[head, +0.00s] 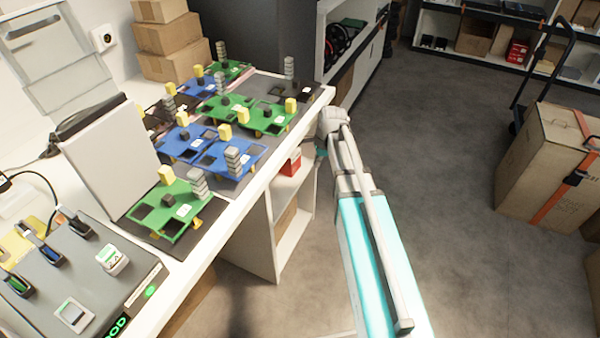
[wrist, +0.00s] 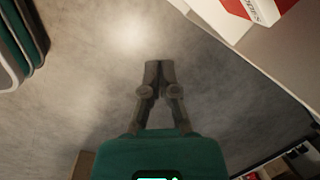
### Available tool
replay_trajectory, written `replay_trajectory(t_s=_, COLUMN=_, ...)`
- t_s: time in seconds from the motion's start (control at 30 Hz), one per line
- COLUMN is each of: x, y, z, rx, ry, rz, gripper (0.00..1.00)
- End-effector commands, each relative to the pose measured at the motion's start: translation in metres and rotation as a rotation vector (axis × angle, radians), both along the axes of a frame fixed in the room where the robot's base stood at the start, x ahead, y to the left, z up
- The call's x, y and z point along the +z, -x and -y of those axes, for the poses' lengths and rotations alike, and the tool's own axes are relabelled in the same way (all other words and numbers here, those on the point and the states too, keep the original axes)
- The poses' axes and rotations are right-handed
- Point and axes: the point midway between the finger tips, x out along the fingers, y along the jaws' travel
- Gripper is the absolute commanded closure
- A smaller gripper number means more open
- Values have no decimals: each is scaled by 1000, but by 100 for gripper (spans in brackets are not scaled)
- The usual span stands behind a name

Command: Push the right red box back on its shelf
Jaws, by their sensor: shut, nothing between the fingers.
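A red and white box (head: 290,162) sits on a shelf under the workbench, at the open side of the white shelf unit. In the wrist view a red and white box (wrist: 258,8) with printed lettering shows at the top right, partly cut off by the frame, close to a pale shelf edge (wrist: 218,22). My gripper (wrist: 160,66) is shut and empty over the grey floor, pointing up the wrist view, left of and apart from the box. In the head view my arm hides most of the gripper. A second red box on this shelf is not visible.
The workbench (head: 215,240) above the shelf carries several green and blue circuit boards. The shelf unit's white side panel (head: 297,235) stands below the bench. A strapped carton (head: 550,165) stands at the right. Floor (head: 430,150) between is clear.

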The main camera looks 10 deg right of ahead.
Motion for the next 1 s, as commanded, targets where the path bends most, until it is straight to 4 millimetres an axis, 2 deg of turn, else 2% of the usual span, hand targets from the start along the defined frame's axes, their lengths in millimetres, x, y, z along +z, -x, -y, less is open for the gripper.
replay_trajectory(t_s=0.03, x=-8, y=-11, z=3, rx=-59, ry=-14, rz=-6, gripper=100)
replay_trajectory(t_s=0.2, x=-18, y=-33, z=9, rx=-264, ry=-65, rz=-32, gripper=100)
replay_trajectory(t_s=0.5, x=-31, y=-64, z=19, rx=-558, ry=-140, rz=-75, gripper=100)
replay_trajectory(t_s=0.7, x=-34, y=-72, z=22, rx=-648, ry=-164, rz=-91, gripper=100)
replay_trajectory(t_s=1.0, x=-34, y=-72, z=21, rx=-662, ry=-168, rz=-93, gripper=100)
